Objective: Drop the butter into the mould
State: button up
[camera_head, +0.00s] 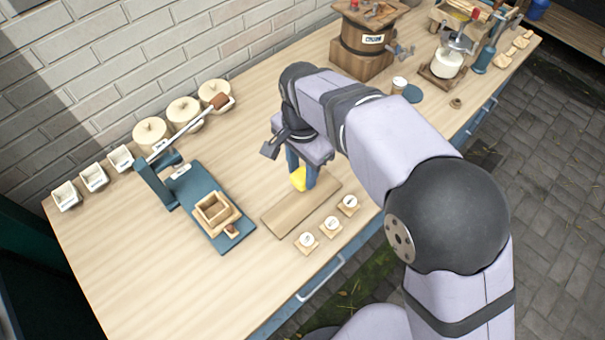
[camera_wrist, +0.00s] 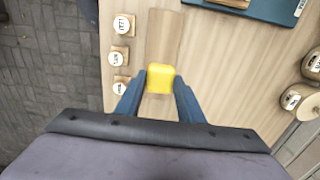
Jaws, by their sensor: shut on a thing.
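The butter is a yellow lump (camera_head: 298,179) between the fingers of my gripper (camera_head: 302,176). In the wrist view the butter (camera_wrist: 161,78) sits between the two blue fingertips (camera_wrist: 160,84), and my gripper is shut on it. It is over the far end of a wooden board (camera_head: 300,207); the height above the board is hard to tell. The mould is a square wooden box with an open top (camera_head: 213,211), on the blue base plate of a lever press (camera_head: 183,172), left of my gripper. The inside of the mould looks empty.
Several small labelled blocks (camera_head: 331,226) lie along the board's front side. Lidded round crocks (camera_head: 183,109) and white boxes (camera_head: 94,177) line the wall. The press's lever (camera_head: 190,128) slants up behind the mould. A churn (camera_head: 363,42) stands at the back right.

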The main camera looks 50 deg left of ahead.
jog(key=shift+s+a+r, duration=0.1)
jog(key=shift+s+r, duration=0.15)
jog(key=shift+s, duration=0.1)
jog(key=s+a+f+n+p, duration=0.1)
jog(key=s+a+n+p, duration=0.2)
jog(key=s, duration=0.5)
jog(key=s+a+f+n+p, duration=0.2)
jog(key=s+p, duration=0.3)
jog(key=s, duration=0.3)
jog(key=s+a+r+n, duration=0.2)
jog(key=a+r+n, duration=0.2)
jog(key=n, duration=0.9)
jog(key=shift+a, duration=1.15)
jog(key=shift+f, duration=0.2)
